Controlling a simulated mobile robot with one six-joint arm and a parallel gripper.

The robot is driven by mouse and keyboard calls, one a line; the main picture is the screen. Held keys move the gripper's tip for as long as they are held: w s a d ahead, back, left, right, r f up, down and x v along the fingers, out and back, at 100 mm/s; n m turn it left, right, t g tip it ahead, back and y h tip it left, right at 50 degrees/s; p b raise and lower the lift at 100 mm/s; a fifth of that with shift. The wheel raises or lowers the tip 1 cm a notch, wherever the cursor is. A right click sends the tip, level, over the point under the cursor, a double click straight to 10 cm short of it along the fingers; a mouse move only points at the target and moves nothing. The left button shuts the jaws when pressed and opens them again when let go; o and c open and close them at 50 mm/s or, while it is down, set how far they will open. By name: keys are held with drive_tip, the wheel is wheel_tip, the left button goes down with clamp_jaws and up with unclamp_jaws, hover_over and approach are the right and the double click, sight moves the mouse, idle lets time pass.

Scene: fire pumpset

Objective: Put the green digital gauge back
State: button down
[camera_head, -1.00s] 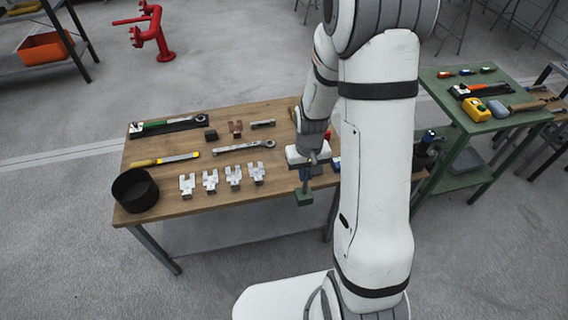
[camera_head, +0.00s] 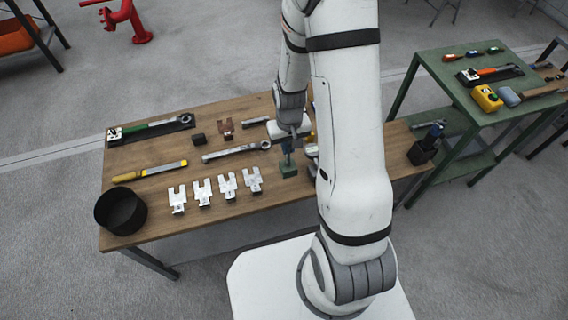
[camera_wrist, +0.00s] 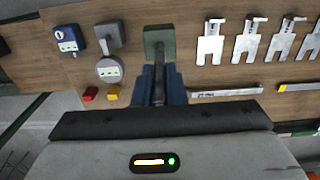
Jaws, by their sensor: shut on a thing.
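The green digital gauge (camera_head: 289,169) shows as a small square green body at the end of a grey stem. It also shows in the wrist view (camera_wrist: 159,42), at the top middle, over the wooden table (camera_head: 240,205). My gripper (camera_head: 289,143) points down and is shut on the stem. Its blue jaws (camera_wrist: 160,86) are on both sides of the stem in the wrist view. The gauge's display does not show. I cannot tell whether the gauge touches the table.
Several silver forked brackets (camera_head: 202,192) and a wrench (camera_head: 236,151) lie left of the gauge. A blue-and-white gauge (camera_wrist: 68,39) and a grey round gauge (camera_wrist: 109,71) lie beside it in the wrist view. A black bin (camera_head: 120,211) stands at the table's left end.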

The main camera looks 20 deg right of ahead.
sight(290, 164)
wheel_tip(290, 164, down, 3)
drive_tip(key=shift+w+d+r, duration=0.1)
drive_tip(key=shift+d+r, duration=0.05)
drive_tip(key=shift+d+f+p, duration=0.1)
drive_tip(key=shift+f+p, duration=0.3)
drive_tip(key=shift+f, duration=1.9)
drive_tip(key=c, duration=1.5)
unclamp_jaws()
